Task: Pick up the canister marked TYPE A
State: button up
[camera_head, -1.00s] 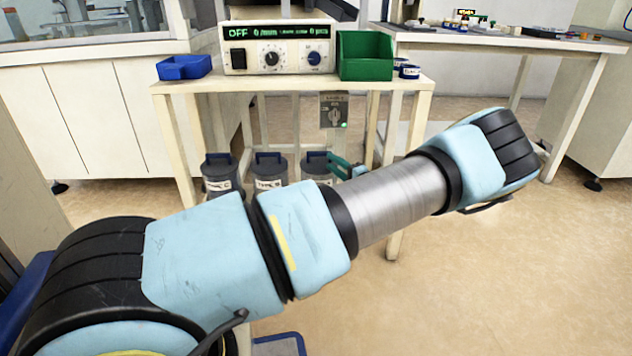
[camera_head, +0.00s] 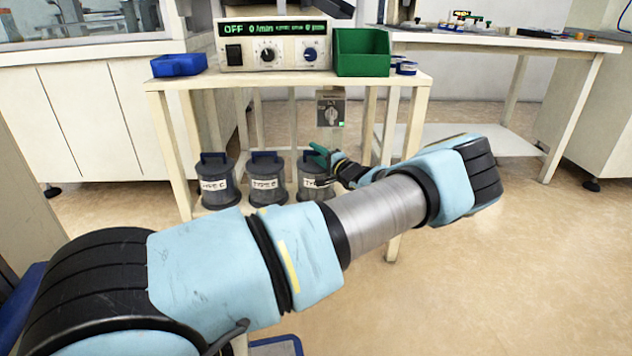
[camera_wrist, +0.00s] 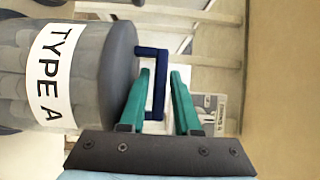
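The TYPE A canister (camera_wrist: 97,65) is grey with a dark lid and a blue handle (camera_wrist: 161,85), and fills the left of the wrist view. In the head view it appears to be the rightmost canister (camera_head: 312,186) on the lower shelf, its label partly hidden by my arm. My gripper (camera_wrist: 160,72) has green fingers, open, with the handle's outer bar between them and a gap on the right side. I cannot tell whether the left finger touches the handle. In the head view my gripper (camera_head: 320,154) is at the top of that canister.
The TYPE C canister (camera_head: 218,184) and another canister (camera_head: 267,182) stand to the left. The table above (camera_head: 290,80) holds a blue bin (camera_head: 180,65), a control box (camera_head: 275,48) and a green bin (camera_head: 362,52). A switch box (camera_head: 331,110) hangs under its edge.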

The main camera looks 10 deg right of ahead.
grip_shut()
dwell(1.2)
